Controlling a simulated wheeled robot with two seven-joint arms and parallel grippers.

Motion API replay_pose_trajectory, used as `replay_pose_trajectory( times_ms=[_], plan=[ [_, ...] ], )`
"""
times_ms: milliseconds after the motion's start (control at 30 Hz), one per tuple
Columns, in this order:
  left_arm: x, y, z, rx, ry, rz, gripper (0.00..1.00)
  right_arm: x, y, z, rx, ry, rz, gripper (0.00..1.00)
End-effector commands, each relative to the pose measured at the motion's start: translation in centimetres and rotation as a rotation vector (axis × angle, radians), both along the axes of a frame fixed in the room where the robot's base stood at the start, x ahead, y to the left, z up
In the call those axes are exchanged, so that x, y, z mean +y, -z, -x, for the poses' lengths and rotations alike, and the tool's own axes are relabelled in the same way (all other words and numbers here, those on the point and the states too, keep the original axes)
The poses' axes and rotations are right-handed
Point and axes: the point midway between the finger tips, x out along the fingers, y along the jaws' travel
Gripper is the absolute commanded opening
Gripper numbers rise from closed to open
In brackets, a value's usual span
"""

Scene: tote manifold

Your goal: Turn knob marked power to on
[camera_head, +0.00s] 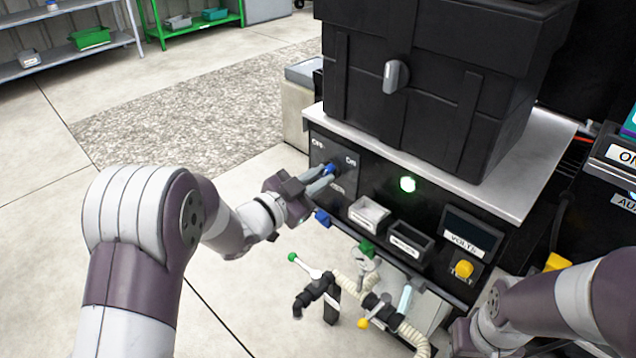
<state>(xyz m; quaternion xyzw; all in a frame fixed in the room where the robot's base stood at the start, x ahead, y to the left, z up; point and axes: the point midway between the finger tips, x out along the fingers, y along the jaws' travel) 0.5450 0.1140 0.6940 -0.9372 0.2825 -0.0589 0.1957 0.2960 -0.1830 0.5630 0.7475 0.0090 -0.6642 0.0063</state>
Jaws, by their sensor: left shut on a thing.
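The power knob (329,168) is on the left of the black front panel (385,180). Only a small blue part of it shows, between my fingers. An off label (317,143) is at its upper left and an on label (351,161) at its upper right; a partly hidden label (337,188) is below. My left gripper (326,175) reaches in from the left and is shut on the knob. The fingers hide most of the knob, so I cannot tell which way it points. My right arm shows at the lower right; its fingertips are out of view.
A green lamp (407,184) glows right of the knob. A volts display (472,230) and yellow knob (464,269) are farther right. Pipes with a green-tipped lever (305,265) stand below my left gripper.

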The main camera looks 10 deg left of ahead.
Motion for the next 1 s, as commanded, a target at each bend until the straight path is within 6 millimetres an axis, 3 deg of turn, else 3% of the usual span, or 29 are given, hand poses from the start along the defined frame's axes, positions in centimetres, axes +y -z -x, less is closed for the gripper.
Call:
replay_pose_trajectory(
  times_ms=[500,1000],
  plan=[
    [0.0,0.3,0.0,-0.177,0.001,-0.273,0.00,0.0,2.2,0.0,0.000,0.000,0.000,0.43],
    [0.0,0.2,0.0,-0.211,0.001,-0.328,0.00,0.0,2.5,0.0,0.000,0.000,0.000,0.43]
  ],
)
